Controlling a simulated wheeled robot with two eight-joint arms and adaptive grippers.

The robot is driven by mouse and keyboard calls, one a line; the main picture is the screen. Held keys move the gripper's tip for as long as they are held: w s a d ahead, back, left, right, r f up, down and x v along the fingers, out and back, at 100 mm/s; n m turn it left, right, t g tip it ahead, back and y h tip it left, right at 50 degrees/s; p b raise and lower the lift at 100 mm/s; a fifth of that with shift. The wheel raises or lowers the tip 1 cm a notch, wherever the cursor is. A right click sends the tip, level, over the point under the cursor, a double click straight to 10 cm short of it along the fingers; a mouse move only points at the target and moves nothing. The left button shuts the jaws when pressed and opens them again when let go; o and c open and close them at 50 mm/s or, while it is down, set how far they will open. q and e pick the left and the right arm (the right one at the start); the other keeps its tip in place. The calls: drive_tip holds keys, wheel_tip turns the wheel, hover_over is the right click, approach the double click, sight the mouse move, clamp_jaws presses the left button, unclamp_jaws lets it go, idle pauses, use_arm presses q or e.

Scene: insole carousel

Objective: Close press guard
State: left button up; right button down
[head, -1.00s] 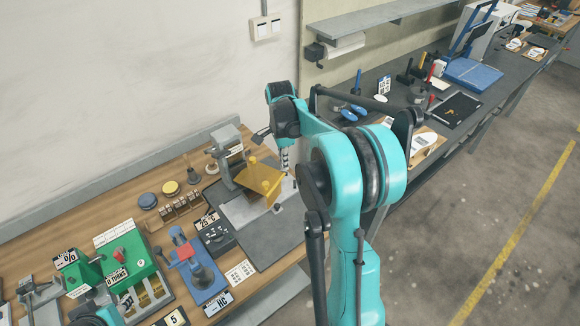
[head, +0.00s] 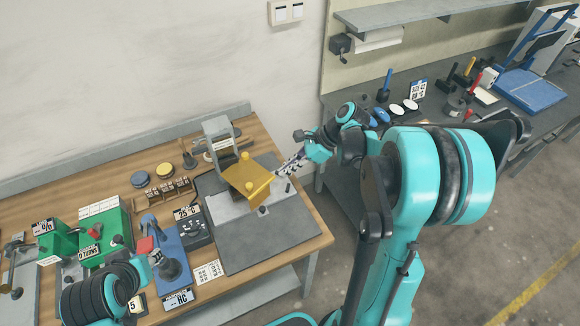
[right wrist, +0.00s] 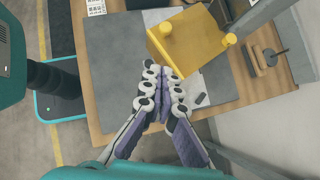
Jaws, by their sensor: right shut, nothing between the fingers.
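The yellow press guard (head: 247,178) sits on the grey press (head: 217,138), tilted over its base plate, with a yellow knob on top. It also shows in the right wrist view (right wrist: 190,45) at the upper middle. My right gripper (head: 279,173) comes in from the right with its fingers shut and empty, close beside the guard's right edge. In the right wrist view its fingertips (right wrist: 163,75) lie just in front of the guard's near edge; I cannot tell whether they touch. My left gripper (head: 156,258) is at the lower left, small and partly hidden by its arm.
A blue fixture (head: 178,250) with a red block, a green box (head: 105,235) and a dark button box (head: 195,232) stand left of the press. A grey mat (head: 265,240) in front of the press is mostly clear. A dark bench (head: 440,110) with tools is at the right.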

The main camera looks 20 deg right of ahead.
sight(244, 194)
drive_tip(key=shift+w+a+f+b, duration=0.25)
drive_tip(key=shift+w+a+f, duration=0.25)
drive_tip(key=shift+a+f, duration=0.6)
drive_tip(key=shift+w+a+f+b, duration=0.2)
drive_tip(key=shift+w+a+f, duration=0.4)
drive_tip(key=shift+a, duration=0.75)
drive_tip(key=shift+w+a+f+b, duration=0.25)
drive_tip(key=shift+w+a+f, duration=0.1)
drive_tip(key=shift+a+f, duration=0.8)
drive_tip(key=shift+a+r, duration=0.15)
drive_tip(key=a+m, duration=0.1)
drive_tip(key=a, duration=0.1)
drive_tip(key=a+m+t, duration=0.1)
drive_tip(key=a+m+h+b, duration=0.1)
drive_tip(key=a, duration=0.1)
drive_tip(key=shift+w+a+t, duration=0.3)
drive_tip(key=shift+t, duration=0.1)
drive_tip(key=shift+w+a, duration=0.2)
drive_tip(key=shift+w, duration=0.05)
drive_tip(key=shift+s, duration=0.1)
